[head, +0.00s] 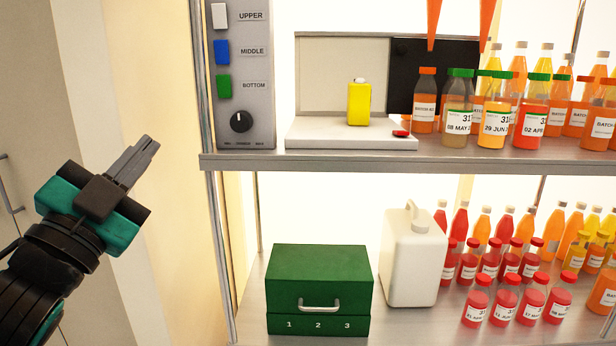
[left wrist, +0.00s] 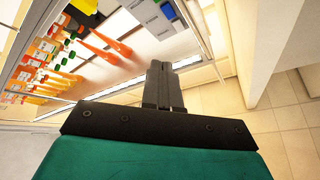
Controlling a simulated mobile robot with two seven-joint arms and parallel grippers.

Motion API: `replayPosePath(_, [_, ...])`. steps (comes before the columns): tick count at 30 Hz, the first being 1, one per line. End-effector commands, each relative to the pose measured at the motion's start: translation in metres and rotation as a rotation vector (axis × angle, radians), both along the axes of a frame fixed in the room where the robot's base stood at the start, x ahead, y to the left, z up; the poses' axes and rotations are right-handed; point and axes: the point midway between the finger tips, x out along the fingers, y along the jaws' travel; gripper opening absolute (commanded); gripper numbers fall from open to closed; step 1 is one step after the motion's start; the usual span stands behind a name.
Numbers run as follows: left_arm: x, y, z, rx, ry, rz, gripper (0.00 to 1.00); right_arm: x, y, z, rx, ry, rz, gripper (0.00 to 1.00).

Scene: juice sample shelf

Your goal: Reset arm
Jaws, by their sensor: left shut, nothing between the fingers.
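My left gripper (head: 146,150) is at the left of the head view, in front of the pale wall and left of the shelf. Its fingers point up and to the right, are closed together and hold nothing. The left wrist view also shows the closed fingers (left wrist: 158,72) pointing up over the shelf edge and tiled floor. The gripper touches nothing that I can see. My right gripper is not in either view.
The shelf (head: 310,163) holds several bottles, a yellow canister (head: 358,103), a white jug (head: 411,262) and a green box (head: 320,275). A control panel (head: 243,75) with three coloured buttons and a knob stands at the shelf's left. The space around the left gripper is free.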

Motion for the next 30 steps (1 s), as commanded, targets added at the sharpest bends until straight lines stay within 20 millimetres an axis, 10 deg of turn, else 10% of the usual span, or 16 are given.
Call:
replayPosePath(10, [0.023,0.025,-0.200,-0.038,0.464,0.026,0.00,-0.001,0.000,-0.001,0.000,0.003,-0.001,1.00])
replayPosePath(18, [-0.041,0.053,-0.382,-0.072,0.873,0.070,0.00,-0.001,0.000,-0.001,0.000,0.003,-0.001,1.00])
replayPosePath(30, [-0.152,0.068,-0.510,-0.147,1.207,0.124,0.00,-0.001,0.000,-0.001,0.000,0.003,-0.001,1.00])
